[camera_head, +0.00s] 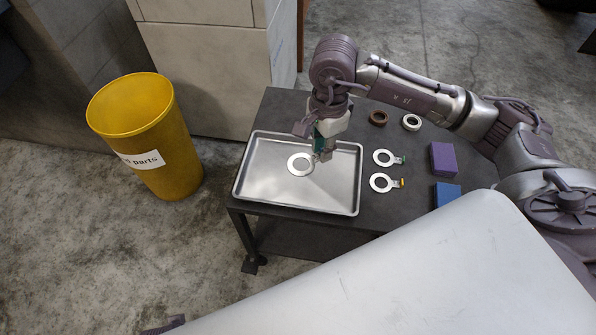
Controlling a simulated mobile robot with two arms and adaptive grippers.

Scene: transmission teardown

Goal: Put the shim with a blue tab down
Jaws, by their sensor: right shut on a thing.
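My right gripper (323,152) is low over the metal tray (340,203) and is shut on a shim. The shim (292,168) is a flat silver ring at the gripper's left side, over the tray's floor. Its tab end is hidden at the fingers, so I cannot see a blue tab. I cannot tell whether the ring touches the tray. Two like shims lie on the dark table right of the tray: one with a green tab (376,157) and one with a yellow tab (374,183). My left gripper is not in view.
A brown ring (378,118) and a white ring (411,122) lie at the back of the table (277,105). A purple block (443,159) and a blue block (447,194) stand at the right. A yellow parts bin (165,150) stands on the floor at left.

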